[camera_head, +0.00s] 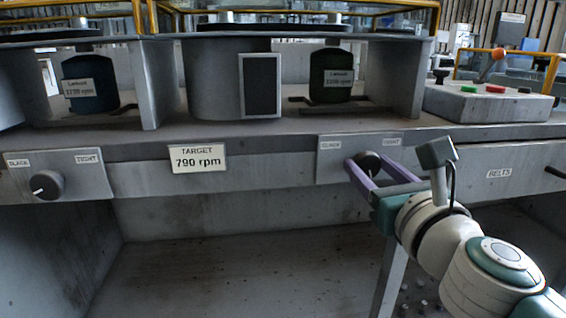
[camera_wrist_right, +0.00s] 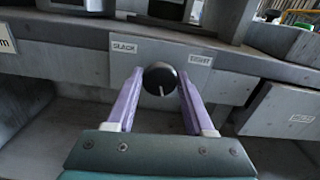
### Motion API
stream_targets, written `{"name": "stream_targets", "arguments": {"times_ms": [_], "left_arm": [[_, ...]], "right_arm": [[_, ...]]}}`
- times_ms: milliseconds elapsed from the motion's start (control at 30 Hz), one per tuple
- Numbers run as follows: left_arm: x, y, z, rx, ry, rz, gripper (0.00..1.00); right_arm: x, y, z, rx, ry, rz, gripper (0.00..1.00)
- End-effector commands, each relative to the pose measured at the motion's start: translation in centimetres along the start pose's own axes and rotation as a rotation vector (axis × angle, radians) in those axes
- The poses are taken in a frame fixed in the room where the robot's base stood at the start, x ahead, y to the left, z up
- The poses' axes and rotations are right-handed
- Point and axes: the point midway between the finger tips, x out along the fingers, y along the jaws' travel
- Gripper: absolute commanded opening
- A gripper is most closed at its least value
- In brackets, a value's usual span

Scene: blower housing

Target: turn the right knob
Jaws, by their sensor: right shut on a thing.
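The right knob (camera_head: 369,161) is a dark round knob on a panel under the shelf, between a left label, SLACK in the wrist view, and a TIGHT label. It also shows in the right wrist view (camera_wrist_right: 160,77), its white pointer line pointing down. My right gripper (camera_head: 366,164) has its purple fingers on either side of this knob and is shut on it. In the head view the fingers and gripper hide part of the knob's panel. My left gripper is not in view.
The left knob (camera_head: 47,185) is on a similar panel, its white mark toward the lower left. A TARGET 790 rpm sign (camera_head: 197,158) hangs between the panels. A BELTS drawer (camera_head: 498,172) is to the right. A button box (camera_head: 487,103) stands on the shelf above.

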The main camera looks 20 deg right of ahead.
Motion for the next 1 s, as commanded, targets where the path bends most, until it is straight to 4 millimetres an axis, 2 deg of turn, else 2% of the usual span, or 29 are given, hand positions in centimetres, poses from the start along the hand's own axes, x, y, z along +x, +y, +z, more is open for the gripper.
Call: {"name": "stream_targets", "arguments": {"times_ms": [33, 300, 667, 1000], "left_arm": [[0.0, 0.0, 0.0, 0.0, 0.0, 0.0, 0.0], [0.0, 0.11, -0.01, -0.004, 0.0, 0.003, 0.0], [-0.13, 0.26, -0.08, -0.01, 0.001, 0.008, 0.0], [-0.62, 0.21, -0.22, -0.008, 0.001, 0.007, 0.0]], "right_arm": [[-0.01, 0.01, 0.0, 0.0, 0.0, 0.0, 0.3], [-0.01, 0.01, 0.0, 0.0, 0.0, 0.0, 0.0], [-0.01, 0.02, 0.04, -0.049, 0.0, 0.0, 0.0], [0.01, 0.07, 0.11, -0.29, 0.0, 0.0, 0.0]]}}
